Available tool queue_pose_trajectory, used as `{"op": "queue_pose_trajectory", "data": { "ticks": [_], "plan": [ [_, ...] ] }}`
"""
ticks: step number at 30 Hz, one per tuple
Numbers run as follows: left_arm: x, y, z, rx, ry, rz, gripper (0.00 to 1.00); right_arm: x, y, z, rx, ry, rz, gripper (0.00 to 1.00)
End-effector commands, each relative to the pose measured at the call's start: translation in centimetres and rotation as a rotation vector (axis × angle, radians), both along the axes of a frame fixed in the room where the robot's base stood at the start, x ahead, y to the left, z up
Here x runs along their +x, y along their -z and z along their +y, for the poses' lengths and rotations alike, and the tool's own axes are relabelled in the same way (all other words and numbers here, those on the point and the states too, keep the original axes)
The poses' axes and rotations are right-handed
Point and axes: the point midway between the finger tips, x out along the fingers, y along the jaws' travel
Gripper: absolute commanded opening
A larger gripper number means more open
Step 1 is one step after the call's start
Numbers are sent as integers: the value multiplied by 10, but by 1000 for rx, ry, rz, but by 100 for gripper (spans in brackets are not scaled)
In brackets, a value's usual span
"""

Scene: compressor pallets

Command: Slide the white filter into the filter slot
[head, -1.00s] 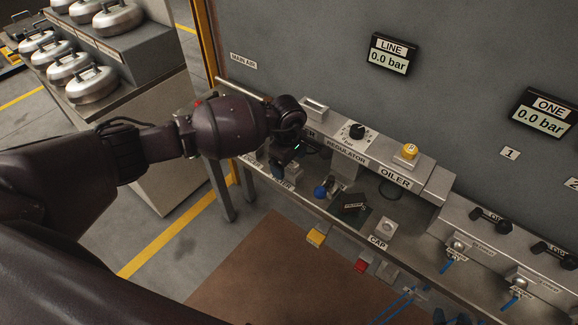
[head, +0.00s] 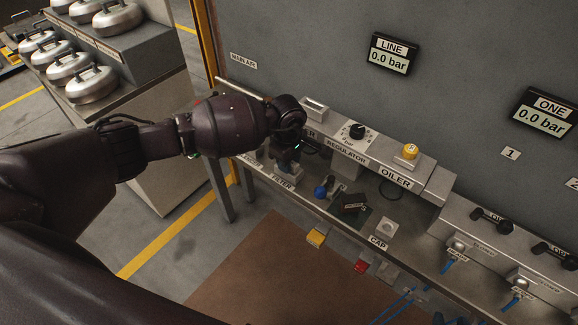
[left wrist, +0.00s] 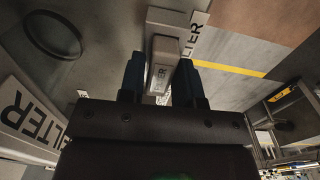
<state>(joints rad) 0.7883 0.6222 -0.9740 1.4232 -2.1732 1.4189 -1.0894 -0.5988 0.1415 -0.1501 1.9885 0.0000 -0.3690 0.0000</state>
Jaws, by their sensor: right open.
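The filter is a pale grey-white block (left wrist: 161,65), lettered on its face, and shows between my left gripper's two dark blue fingers in the left wrist view. My left gripper (left wrist: 158,75) has one finger on each side of the block; whether they press on it is unclear. In the head view my left gripper (head: 288,163) points down over the front shelf, just above the shelf's FILTER label (head: 282,183), and hides most of the block. The filter unit (head: 308,133) on the panel is partly behind my wrist; its slot is hidden. My right gripper is not in view.
The regulator (head: 347,150) and oiler (head: 395,180) adjoin the filter unit. The shelf holds a blue-knobbed part (head: 320,191), a dark block (head: 351,205) and a cap (head: 387,229).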

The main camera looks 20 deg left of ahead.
Motion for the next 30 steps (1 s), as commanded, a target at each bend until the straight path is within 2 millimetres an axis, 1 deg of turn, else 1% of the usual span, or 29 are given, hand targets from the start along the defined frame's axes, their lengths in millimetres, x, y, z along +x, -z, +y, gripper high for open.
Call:
{"op": "queue_pose_trajectory", "data": {
  "ticks": [1,3,6,14,24,30],
  "plan": [
    [0,0,0,0,0,0,23,2,-1,0,-1,-1,-3,43],
    [0,0,0,0,0,0,13,3,-2,0,0,-2,-6,43],
    [0,0,0,0,0,0,0,4,-3,1,0,-2,-9,43],
    [0,-1,0,0,0,0,0,3,-3,0,-1,-3,-7,43],
    [0,-12,0,1,1,-1,0,-4,-6,-1,-1,2,3,43],
    [-1,-19,0,0,1,0,0,-3,-11,-1,-2,2,-1,43]
  ]
}}
